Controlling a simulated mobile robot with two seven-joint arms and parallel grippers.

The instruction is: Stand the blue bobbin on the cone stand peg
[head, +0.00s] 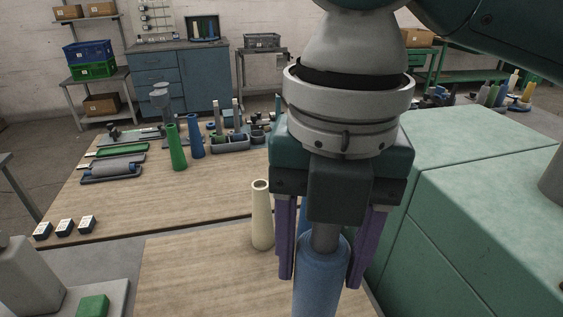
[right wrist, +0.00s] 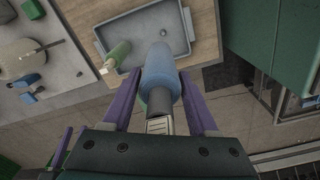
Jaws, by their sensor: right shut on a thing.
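My right gripper (head: 321,278) points down, its purple fingers on either side of the blue bobbin (head: 322,290), and is shut on it. The bobbin is roughly upright, with a grey upper end between the fingers; its lower end is cut off by the picture edge. In the right wrist view the blue bobbin (right wrist: 160,72) extends away between the fingers (right wrist: 160,100), over part of a grey tray. I cannot clearly pick out the cone stand peg in either view. My left gripper is not seen.
A cream cone (head: 262,215) stands just left of the gripper. A green cone (head: 177,147) and another blue cone (head: 196,137) stand on the wooden table farther back. The grey tray (right wrist: 187,22) has a green bobbin (right wrist: 116,54) at its edge. A green cabinet (head: 480,190) stands at right.

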